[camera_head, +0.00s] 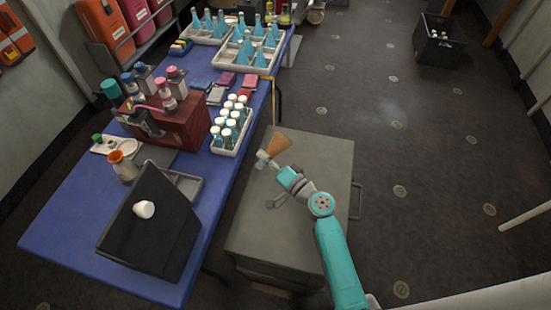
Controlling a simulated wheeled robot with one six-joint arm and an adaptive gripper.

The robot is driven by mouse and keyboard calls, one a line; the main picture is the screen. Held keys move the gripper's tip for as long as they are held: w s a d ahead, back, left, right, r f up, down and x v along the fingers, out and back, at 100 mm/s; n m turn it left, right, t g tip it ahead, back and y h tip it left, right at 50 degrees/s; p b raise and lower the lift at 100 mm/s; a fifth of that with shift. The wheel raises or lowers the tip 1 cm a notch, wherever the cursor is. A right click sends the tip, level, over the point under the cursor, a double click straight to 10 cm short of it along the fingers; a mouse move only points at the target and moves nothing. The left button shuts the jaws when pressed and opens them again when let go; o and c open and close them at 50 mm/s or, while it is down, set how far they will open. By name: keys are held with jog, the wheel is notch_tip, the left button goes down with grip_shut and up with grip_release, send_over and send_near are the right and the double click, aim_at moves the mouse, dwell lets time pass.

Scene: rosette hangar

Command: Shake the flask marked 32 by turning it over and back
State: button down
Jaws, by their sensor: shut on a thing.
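My gripper (266,161) is over the grey cabinet beside the blue table. It is shut on a flask (277,145) with an orange-brown body. The jaws are at the narrow neck end, and the wide end points up and to the right in the picture, so the flask looks tilted. Its mark is too small to read. I cannot tell from this view exactly how far it is turned over. The neck is partly hidden by the jaws.
The grey cabinet (315,155) has a bare top under my arm. The blue table (62,230) holds a dark slanted box (160,240), a rack of white-capped bottles (222,151) and trays of teal flasks (262,72). Open floor (430,140) lies right; a dark crate (440,50) stands at the back.

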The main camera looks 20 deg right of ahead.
jog(key=m, duration=1.4)
jog(key=shift+m+h, duration=0.3)
jog(key=shift+m, duration=0.1)
jog(key=n, duration=1.4)
jog(key=shift+n, duration=0.4)
dwell(0.3)
